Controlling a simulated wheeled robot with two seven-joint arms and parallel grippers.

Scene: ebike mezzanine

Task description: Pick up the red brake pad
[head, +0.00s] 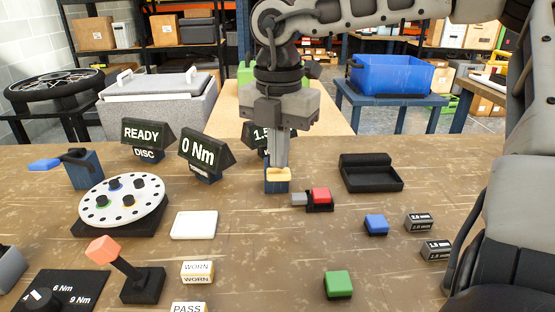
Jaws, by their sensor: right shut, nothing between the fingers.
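A red block (321,195), which looks like the red brake pad, sits on a small black base on the workbench, with a grey piece (299,199) at its left. My right gripper (279,163) points straight down, shut and empty, to the left of and behind the red block. Its fingertips are at or just above a pale yellow block (278,174) on a dark blue stand (277,187); I cannot tell whether they touch. My left gripper is not in view.
A disc with coloured pegs (122,200) and an orange-red-headed lever (104,250) stand at left. Blue (376,224) and green (338,285) blocks lie in front. Display signs (206,149) stand at the back.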

